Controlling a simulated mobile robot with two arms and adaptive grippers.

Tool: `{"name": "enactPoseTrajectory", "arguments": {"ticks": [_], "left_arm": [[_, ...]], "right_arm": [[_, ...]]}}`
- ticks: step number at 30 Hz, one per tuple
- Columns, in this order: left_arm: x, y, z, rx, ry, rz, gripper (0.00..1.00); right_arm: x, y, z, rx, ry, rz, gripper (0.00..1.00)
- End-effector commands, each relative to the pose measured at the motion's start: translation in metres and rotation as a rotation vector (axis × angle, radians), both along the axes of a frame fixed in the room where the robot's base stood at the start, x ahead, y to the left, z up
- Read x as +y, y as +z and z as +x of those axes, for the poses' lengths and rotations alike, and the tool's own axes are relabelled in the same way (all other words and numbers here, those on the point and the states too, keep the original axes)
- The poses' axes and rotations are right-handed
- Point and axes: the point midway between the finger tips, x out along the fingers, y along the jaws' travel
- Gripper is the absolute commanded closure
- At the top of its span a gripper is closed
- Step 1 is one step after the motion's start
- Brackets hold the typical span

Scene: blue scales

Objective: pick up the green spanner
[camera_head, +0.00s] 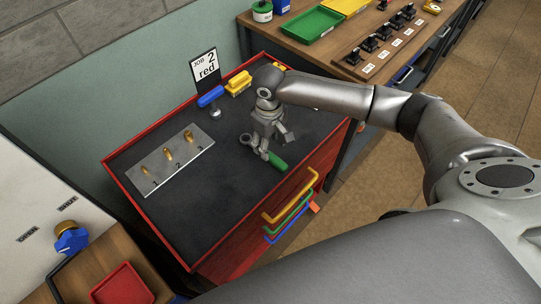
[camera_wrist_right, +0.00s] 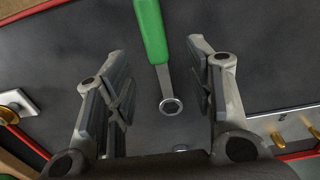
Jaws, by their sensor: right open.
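In the right wrist view the spanner (camera_wrist_right: 152,32) runs down from the top edge to a ring end (camera_wrist_right: 170,106). My right gripper (camera_wrist_right: 161,85) is open there, with one finger on each side of the metal shaft and a gap on both sides. My left gripper is not in view.
A metal plate with brass pegs (camera_head: 165,158) lies left on the bench top (camera_head: 215,210). A "JOB 2 red" card (camera_head: 205,66), a blue-handled tool (camera_head: 210,96) and a yellow item (camera_head: 238,83) stand at the back. Coloured handles (camera_head: 292,200) stick out at the front. The near bench top is clear.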

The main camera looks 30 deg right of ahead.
Motion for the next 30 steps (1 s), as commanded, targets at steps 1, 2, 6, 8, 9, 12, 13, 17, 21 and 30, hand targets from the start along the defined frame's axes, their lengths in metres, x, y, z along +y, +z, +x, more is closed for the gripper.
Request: {"name": "enactPoseTrajectory", "arguments": {"ticks": [1, 2, 6, 8, 9, 12, 13, 17, 21, 30], "left_arm": [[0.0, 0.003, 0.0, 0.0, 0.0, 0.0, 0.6], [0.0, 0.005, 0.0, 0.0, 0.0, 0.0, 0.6], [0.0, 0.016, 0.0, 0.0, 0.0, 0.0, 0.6], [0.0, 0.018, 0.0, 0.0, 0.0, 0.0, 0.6], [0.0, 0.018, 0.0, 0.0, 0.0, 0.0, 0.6], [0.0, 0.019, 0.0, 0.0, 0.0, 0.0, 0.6], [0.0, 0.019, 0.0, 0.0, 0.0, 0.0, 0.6], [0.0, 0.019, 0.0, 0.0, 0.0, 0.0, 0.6], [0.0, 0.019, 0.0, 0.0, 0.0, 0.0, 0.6], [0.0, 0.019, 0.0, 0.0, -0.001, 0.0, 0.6]], "right_arm": [[-0.001, -0.003, -0.001, 0.003, 0.0, -0.001, 0.51], [-0.001, -0.005, -0.001, 0.003, -0.001, -0.001, 0.51], [-0.005, -0.024, -0.004, 0.004, 0.0, -0.003, 0.51], [-0.006, -0.035, -0.005, 0.003, -0.001, -0.001, 0.51], [-0.006, -0.04, -0.005, 0.003, 0.0, -0.001, 0.51], [-0.005, -0.049, -0.004, 0.001, 0.001, 0.0, 0.51], [-0.005, -0.051, -0.004, 0.0, 0.001, -0.001, 0.51], [-0.006, -0.053, -0.004, -0.001, 0.002, -0.001, 0.51], [-0.005, -0.053, -0.004, -0.001, 0.002, -0.001, 0.56], [-0.006, -0.052, -0.004, 0.0, 0.001, -0.001, 0.95]]}}
